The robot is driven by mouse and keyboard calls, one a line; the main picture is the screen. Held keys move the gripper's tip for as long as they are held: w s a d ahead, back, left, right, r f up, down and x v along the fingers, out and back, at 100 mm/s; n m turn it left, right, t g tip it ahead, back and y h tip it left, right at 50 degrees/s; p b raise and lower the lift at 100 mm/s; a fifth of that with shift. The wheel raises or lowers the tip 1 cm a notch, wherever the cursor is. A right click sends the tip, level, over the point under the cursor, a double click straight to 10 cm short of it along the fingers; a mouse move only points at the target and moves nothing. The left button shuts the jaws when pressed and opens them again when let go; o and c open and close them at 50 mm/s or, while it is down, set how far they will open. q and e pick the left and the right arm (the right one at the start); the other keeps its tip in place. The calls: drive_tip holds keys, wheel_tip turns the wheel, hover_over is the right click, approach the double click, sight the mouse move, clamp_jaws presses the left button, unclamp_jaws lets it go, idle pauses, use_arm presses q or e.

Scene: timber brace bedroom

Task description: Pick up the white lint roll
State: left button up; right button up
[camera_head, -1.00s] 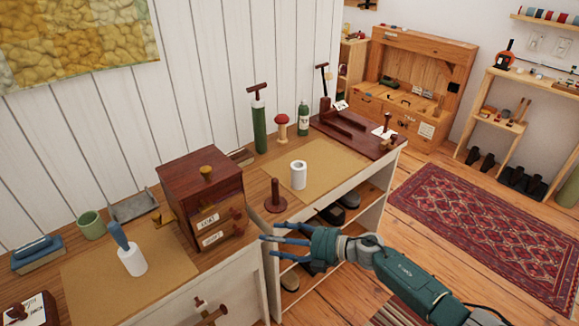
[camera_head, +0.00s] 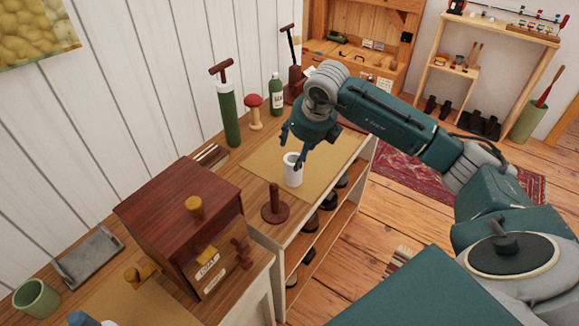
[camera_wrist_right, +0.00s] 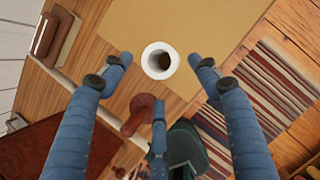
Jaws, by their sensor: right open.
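The white lint roll (camera_head: 293,170) stands upright on a tan mat (camera_head: 262,160) on the workbench. In the right wrist view the white lint roll (camera_wrist_right: 160,60) shows from above, with its dark hollow core. My right gripper (camera_head: 294,150) is above the roll with its blue fingers pointing down. In the right wrist view the open fingers of my right gripper (camera_wrist_right: 162,68) lie to the left, right and below the roll, apart from it. A dark red wooden peg on a round base (camera_head: 275,207) stands in front of the roll. My left gripper does not show.
A dark red drawer box (camera_head: 180,220) stands left of the mat. A green cylinder with a T-handle (camera_head: 229,115), a red-topped wooden mushroom (camera_head: 254,110) and a green bottle (camera_head: 276,90) stand behind. A striped rug (camera_wrist_right: 262,95) lies on the floor beside the bench.

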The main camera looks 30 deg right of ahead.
sight(294, 161)
drive_tip(key=shift+x, duration=1.05)
drive_tip(key=shift+p+x, duration=0.5)
drive_tip(key=shift+x, duration=0.25)
drive_tip(key=p+x, duration=0.1)
drive_tip(key=x, duration=0.2)
drive_tip(key=shift+s+f, duration=0.15)
drive_tip(key=shift+f, duration=0.15)
drive_tip(key=shift+d+f, duration=0.1)
drive_tip(key=shift+f, duration=0.25)
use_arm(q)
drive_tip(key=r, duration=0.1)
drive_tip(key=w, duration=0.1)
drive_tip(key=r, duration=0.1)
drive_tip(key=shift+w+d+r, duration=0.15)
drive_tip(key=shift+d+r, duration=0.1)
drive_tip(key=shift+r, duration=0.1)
use_arm(e)
drive_tip(key=shift+w+f, duration=0.1)
drive_tip(key=shift+w, duration=0.1)
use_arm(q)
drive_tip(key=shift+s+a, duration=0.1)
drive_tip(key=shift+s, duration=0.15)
use_arm(e)
drive_tip(key=c, duration=1.1)
